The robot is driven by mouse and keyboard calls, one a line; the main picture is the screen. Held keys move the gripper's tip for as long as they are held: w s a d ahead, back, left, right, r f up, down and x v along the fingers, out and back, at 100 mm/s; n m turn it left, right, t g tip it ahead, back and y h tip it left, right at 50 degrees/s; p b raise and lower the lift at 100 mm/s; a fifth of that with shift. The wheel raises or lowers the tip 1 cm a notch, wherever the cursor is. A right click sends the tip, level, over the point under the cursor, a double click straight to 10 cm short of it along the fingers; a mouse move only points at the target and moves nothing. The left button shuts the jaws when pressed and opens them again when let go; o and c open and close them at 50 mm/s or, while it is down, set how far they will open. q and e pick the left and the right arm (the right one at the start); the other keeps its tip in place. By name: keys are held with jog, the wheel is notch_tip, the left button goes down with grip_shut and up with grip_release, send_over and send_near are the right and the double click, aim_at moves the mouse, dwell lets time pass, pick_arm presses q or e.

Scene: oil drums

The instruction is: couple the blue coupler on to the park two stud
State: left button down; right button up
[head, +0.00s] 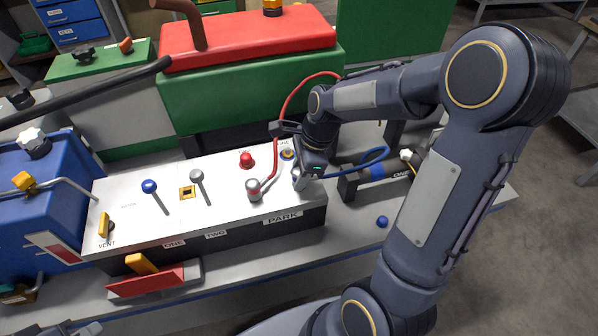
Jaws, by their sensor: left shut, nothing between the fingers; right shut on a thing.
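My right gripper (305,172) reaches down over the right end of the pale panel (222,207) and is shut on the blue coupler (299,183). A silver part of it shows below the fingers, and a blue hose (372,160) runs from it to the right. It is at the panel top behind the PARK label (283,218). The park two stud is not clearly visible; the gripper and coupler cover that spot, so I cannot tell whether they touch. A red-hosed silver coupler (254,189) stands left of it. My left gripper (78,329) is partly visible at the bottom left edge, shut and empty.
A brass-and-blue fitting (287,154) is just behind the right gripper. A red knob (246,160), a grey lever (197,176) and a blue lever (149,187) stand on the panel.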

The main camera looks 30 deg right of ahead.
jog(key=shift+f, duration=0.15)
jog(key=o, duration=1.1)
jog(key=shift+o, duration=0.2)
jog(key=v, duration=0.7)
jog(key=shift+s+d+r, duration=0.15)
jog(key=shift+r, duration=0.35)
jog(key=s+a+r+n+t, duration=0.1)
jog(key=s+a+n+t, duration=0.1)
jog(key=s+n, duration=0.6)
jog(key=s+a+r+n+t, duration=0.1)
jog(key=s+a+n, duration=0.3)
jog(key=s+n, duration=0.4)
jog(key=n+t, duration=0.1)
jog(key=n, duration=0.3)
jog(key=shift+a+r+y, duration=0.15)
jog(key=shift+r+y, duration=0.05)
jog(key=shift+y, duration=0.1)
